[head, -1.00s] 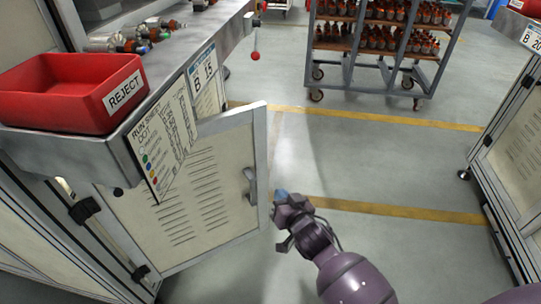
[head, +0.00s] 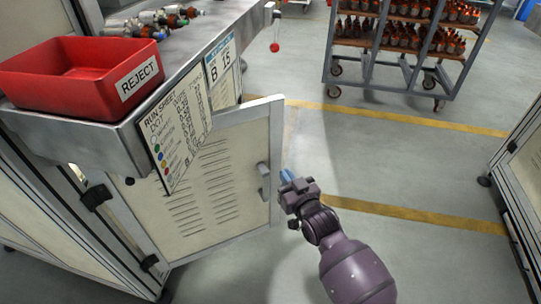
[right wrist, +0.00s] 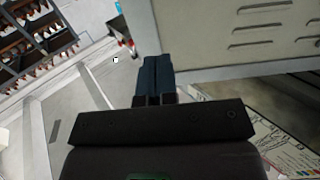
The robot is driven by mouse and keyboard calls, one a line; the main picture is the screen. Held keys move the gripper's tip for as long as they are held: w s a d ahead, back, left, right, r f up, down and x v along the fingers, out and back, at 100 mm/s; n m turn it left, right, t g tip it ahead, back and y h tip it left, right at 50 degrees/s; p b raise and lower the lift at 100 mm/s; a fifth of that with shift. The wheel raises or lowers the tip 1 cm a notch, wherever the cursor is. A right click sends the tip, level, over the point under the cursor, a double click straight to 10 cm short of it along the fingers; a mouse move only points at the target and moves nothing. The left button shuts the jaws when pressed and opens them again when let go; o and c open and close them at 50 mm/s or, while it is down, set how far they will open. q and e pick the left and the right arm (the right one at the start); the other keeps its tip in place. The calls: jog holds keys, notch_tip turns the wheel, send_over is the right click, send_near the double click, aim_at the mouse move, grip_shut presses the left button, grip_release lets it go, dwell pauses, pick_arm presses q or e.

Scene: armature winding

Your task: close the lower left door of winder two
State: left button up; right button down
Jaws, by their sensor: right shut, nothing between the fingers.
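The cream louvred door (head: 205,195) with a grey metal frame stands swung open below the workbench on the left of the head view. Its grey handle (head: 264,181) is near its free edge, and hinges are on its left side. My right gripper (head: 287,176) is just right of the door's free edge, at handle height, with its blue fingertips pointing up the picture. My left gripper is out of view.
A red REJECT bin (head: 80,75) sits on the bench, with a hanging run sheet (head: 178,128) partly covering the door. A wheeled rack (head: 400,50) stands at the back. Another cabinet (head: 525,170) is at the right. The floor between is clear.

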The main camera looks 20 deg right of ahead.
aim_at(268, 150)
jog(key=w, duration=0.2)
jog(key=w+b, duration=0.1)
jog(key=w, duration=0.2)
jog(key=w+b, duration=0.1)
jog(key=w, duration=0.2)
jog(key=shift+w+a+f, duration=0.2)
jog(key=shift+w+a, duration=0.05)
jog(key=shift+a, duration=0.1)
jog(key=shift+w+r, duration=0.15)
jog(key=shift+w, duration=0.25)
